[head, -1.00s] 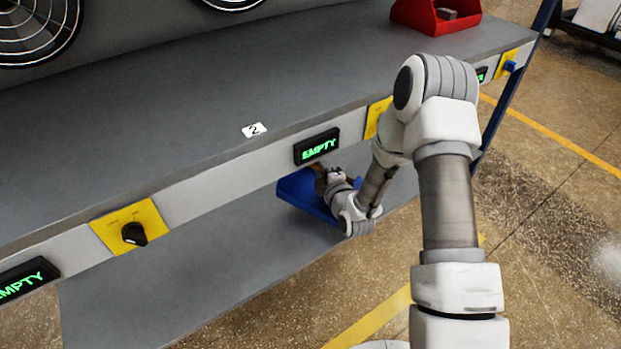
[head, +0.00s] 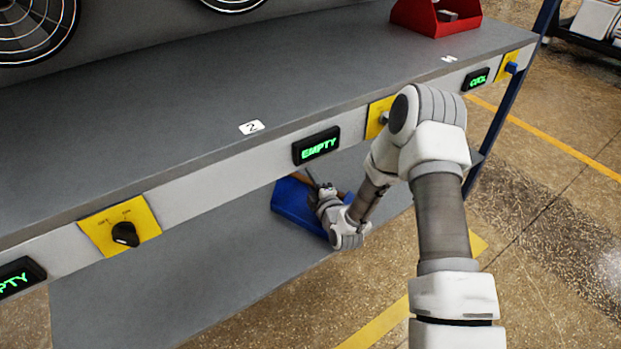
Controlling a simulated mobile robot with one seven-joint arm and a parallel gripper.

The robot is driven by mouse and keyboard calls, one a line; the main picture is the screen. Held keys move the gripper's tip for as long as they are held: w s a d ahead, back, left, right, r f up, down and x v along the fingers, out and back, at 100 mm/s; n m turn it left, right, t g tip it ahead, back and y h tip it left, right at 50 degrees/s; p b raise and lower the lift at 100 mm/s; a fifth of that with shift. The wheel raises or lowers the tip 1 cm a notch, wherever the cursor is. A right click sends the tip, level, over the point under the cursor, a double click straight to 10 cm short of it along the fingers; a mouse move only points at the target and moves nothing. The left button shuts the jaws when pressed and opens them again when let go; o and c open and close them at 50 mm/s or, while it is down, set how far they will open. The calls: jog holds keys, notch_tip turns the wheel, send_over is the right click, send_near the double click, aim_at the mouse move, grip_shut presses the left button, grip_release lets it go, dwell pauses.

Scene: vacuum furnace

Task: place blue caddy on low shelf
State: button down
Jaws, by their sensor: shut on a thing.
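The blue caddy (head: 292,205) is at the low shelf (head: 190,275), under the front edge of the upper shelf. Only its left and front part shows; the upper shelf's front rail and my gripper hide the rest. I cannot tell whether its base touches the low shelf. My gripper (head: 318,187) reaches in under the rail and is shut at the caddy's top, by a brown part that looks like its handle. The fingertips are mostly hidden.
The upper shelf (head: 200,120) holds a red caddy (head: 436,17) at its far right. The low shelf is bare to the left of the blue caddy.

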jog(key=c, duration=0.7)
grip_release()
jog(key=shift+r, duration=0.1)
jog(key=p+v, duration=0.2)
jog(key=v, duration=1)
jog(key=shift+s+p, duration=0.1)
jog(key=shift+p, duration=0.3)
